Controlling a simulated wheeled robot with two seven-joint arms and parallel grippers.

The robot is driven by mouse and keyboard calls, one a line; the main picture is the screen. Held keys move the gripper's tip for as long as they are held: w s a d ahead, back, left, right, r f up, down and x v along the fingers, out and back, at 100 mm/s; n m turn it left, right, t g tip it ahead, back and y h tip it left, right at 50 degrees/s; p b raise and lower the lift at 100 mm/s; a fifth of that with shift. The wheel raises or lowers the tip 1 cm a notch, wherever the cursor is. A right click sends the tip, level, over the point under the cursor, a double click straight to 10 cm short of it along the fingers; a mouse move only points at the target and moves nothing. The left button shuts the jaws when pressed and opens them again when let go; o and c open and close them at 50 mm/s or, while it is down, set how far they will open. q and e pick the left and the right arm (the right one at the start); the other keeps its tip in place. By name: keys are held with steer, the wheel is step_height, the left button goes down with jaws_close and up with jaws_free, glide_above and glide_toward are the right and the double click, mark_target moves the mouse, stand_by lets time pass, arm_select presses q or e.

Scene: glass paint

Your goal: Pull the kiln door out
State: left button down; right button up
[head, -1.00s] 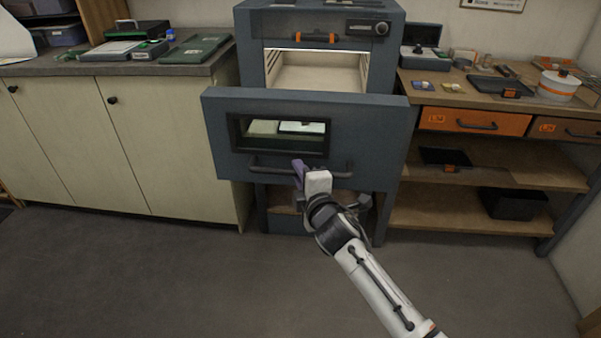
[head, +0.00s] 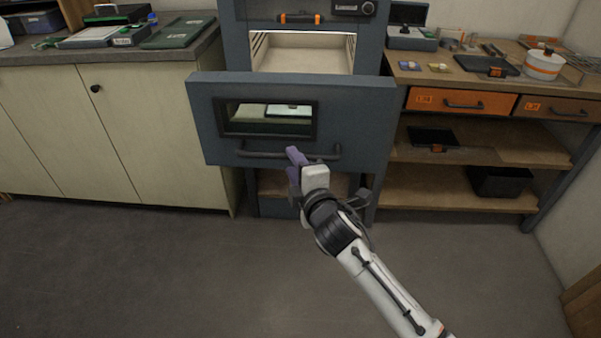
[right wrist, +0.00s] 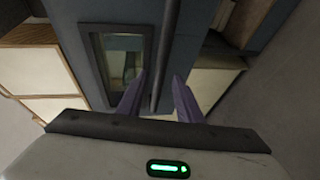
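The kiln door (head: 352,120) is a blue-grey panel with a dark-framed window and a long dark handle (head: 258,154) along its lower part. It stands out in front of the kiln body (head: 236,40), and the lit chamber shows above it. My right gripper (head: 293,166) is at the right half of the handle, with its purple fingers spread apart. In the right wrist view, the handle bar (right wrist: 167,55) runs between the parted fingertips (right wrist: 161,75); I cannot tell whether they touch it. My left gripper is not in view.
A pale cabinet (head: 150,140) stands to the left, with trays on its dark top. To the right is a wooden bench (head: 440,90) with orange-fronted drawers, a white pot (head: 543,66) and lower shelves. The grey floor (head: 190,270) in front is clear.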

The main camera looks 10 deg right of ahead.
steer(key=v, duration=0.5)
steer(key=shift+s, duration=0.35)
steer(key=s+d+f+m+g, duration=0.2)
steer(key=s+f+m, duration=0.2)
steer(key=s+f, duration=0.3)
steer(key=s+d+f+m+g, duration=0.2)
steer(key=s+d+f+m, duration=0.15)
steer(key=s+f, duration=0.4)
steer(key=s+d+f+m+g, duration=0.1)
steer(key=s+d+f+m, duration=0.1)
steer(key=s+f+m, duration=0.3)
steer(key=s+d+f+m+g+h, duration=0.1)
steer(key=s+f+m, duration=0.4)
steer(key=s, duration=0.6)
steer(key=shift+s+d+f+g, duration=0.2)
steer(key=shift+d+f+g, duration=0.3)
steer(key=shift+d+f, duration=0.45)
steer(key=shift+d+r, duration=0.15)
